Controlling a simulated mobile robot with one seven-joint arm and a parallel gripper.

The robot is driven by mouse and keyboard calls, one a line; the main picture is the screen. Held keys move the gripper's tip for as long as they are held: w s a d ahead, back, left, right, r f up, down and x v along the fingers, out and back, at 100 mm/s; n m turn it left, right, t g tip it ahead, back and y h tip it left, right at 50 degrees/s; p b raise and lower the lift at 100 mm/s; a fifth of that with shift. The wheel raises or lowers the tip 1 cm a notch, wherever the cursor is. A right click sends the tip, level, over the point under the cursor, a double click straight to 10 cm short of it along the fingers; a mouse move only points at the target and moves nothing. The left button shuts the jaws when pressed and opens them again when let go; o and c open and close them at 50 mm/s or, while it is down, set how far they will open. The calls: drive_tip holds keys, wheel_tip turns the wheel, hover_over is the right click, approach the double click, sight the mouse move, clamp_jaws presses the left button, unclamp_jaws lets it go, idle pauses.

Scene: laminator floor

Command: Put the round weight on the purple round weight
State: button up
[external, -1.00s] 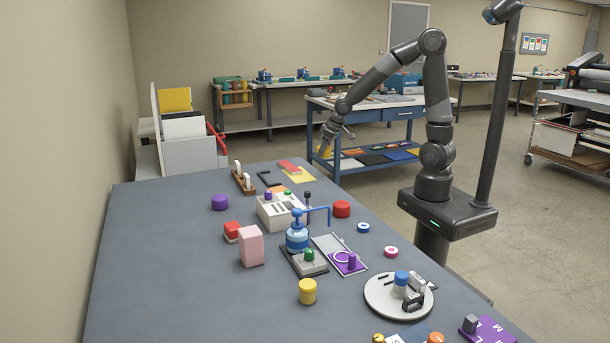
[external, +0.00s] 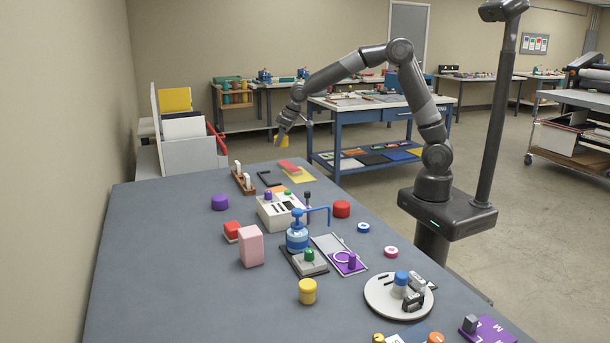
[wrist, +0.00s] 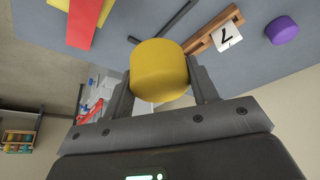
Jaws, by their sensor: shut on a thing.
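My gripper (external: 281,137) is shut on a yellow round weight (wrist: 160,72) and holds it in the air over the far end of the grey table. The weight also shows small at the gripper's tip in the external view (external: 281,141). The purple round weight (external: 220,202) stands alone on the table at the left, nearer the camera than my gripper. In the wrist view the purple weight (wrist: 281,30) is at the upper right, apart from the held weight.
A wooden rack with white pieces (external: 243,180) stands between my gripper and the purple weight. A red block on a yellow sheet (external: 289,167) lies near the far edge. A red weight (external: 342,209), a second yellow weight (external: 307,291) and a pink block (external: 250,246) stand nearer the camera.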

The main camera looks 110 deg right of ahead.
drive_tip(key=w+a+n, duration=0.1)
drive_tip(key=w+a, duration=0.1)
drive_tip(key=w, duration=1.1)
drive_tip(key=n+y, duration=0.1)
drive_tip(key=n, duration=0.1)
hover_over(215, 196)
drive_tip(key=s, duration=0.2)
drive_tip(key=f, duration=0.6)
drive_tip(key=shift+w+a+f, duration=0.15)
drive_tip(key=shift+a+f, duration=0.05)
drive_tip(key=shift+w+a+f, duration=0.2)
drive_tip(key=shift+f, duration=1.9)
drive_tip(key=shift+f, duration=0.1)
drive_tip(key=o, duration=1.2)
drive_tip(key=shift+f, duration=0.1)
